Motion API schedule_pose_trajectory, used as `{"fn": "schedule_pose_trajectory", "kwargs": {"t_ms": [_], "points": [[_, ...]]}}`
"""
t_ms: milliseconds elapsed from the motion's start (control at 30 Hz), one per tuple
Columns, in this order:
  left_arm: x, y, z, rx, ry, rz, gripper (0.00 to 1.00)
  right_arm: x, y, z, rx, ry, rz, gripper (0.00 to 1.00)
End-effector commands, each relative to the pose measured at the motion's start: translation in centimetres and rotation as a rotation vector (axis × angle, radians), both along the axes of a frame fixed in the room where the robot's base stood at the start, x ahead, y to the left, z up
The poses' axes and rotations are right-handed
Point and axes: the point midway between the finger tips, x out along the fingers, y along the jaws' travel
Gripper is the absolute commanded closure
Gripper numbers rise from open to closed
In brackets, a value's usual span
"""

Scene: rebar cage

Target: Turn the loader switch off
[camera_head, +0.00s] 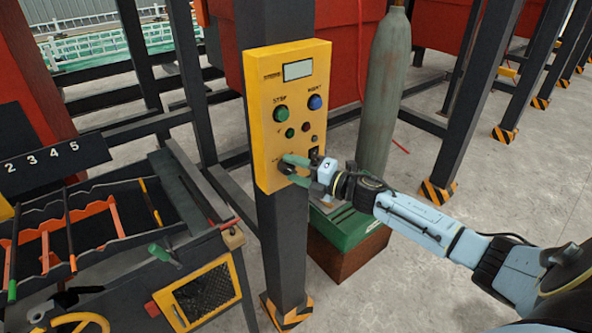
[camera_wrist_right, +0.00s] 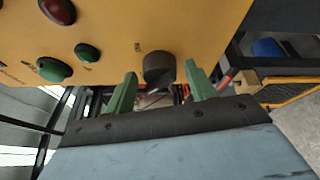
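A yellow control panel (camera_head: 287,80) is fixed to a dark post. The loader switch looks to be the dark round knob (camera_wrist_right: 158,68) low on the panel; the head view hides it behind my right gripper. My right gripper (camera_head: 297,168) is at the lower part of the panel. In the right wrist view its green fingers (camera_wrist_right: 160,88) are open, one on each side of the knob, with visible gaps to it. The knob's setting cannot be read. My left gripper is not in view.
Above the gripper, the panel has a green button (camera_head: 280,113), a blue button (camera_head: 315,102) and smaller buttons. A grey gas cylinder (camera_head: 386,90) stands right behind the post. A machine bench (camera_head: 120,260) stands at left. Bare concrete floor lies at right.

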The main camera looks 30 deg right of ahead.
Motion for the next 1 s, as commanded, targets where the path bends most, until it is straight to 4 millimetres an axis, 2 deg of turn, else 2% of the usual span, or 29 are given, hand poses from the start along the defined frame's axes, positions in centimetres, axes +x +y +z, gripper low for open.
{"fn": "schedule_pose_trajectory", "kwargs": {"t_ms": [300, 467, 1000], "points": [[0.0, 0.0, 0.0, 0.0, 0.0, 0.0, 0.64, -0.1, 0.0, 0.0, 0.003, 0.001, 0.0, 0.4], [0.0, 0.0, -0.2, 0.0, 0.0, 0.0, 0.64, -1.1, -0.5, -0.2, 0.003, 0.004, -0.001, 0.4], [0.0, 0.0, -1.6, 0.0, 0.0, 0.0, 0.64, -8.9, -4.3, -0.1, 0.002, 0.005, 0.0, 0.4]]}}
